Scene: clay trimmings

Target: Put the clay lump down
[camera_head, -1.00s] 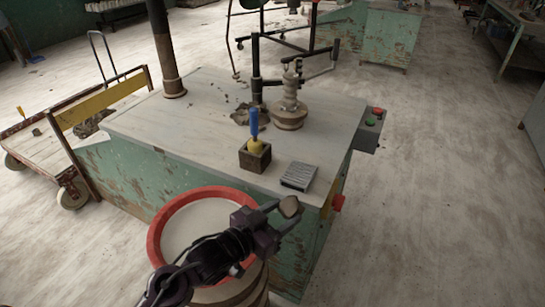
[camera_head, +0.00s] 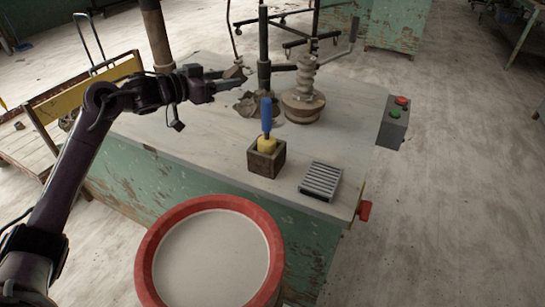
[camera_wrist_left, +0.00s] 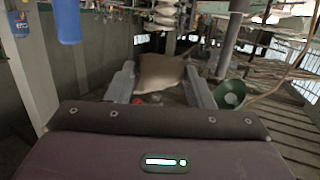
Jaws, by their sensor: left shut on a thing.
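My left gripper (camera_head: 228,80) reaches in from the left and is above the pale tabletop (camera_head: 195,125), close to the dark post. It is shut on the clay lump (camera_head: 235,72), a small grey-brown piece at its fingertips. In the left wrist view the clay lump (camera_wrist_left: 160,72) sits between the two fingers (camera_wrist_left: 160,88). A pile of clay trimmings (camera_head: 248,104) lies on the tabletop just below and right of the gripper. The gap between lump and tabletop is hard to judge. My right gripper is not in view.
A brown box (camera_head: 280,165) holds a blue-handled tool (camera_head: 266,115). A ribbed grey block (camera_head: 321,180) lies near the front edge. A stacked clay-coloured form (camera_head: 303,100) stands behind. A red-rimmed drum (camera_head: 150,245) is in front of the table. The tabletop's left part is clear.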

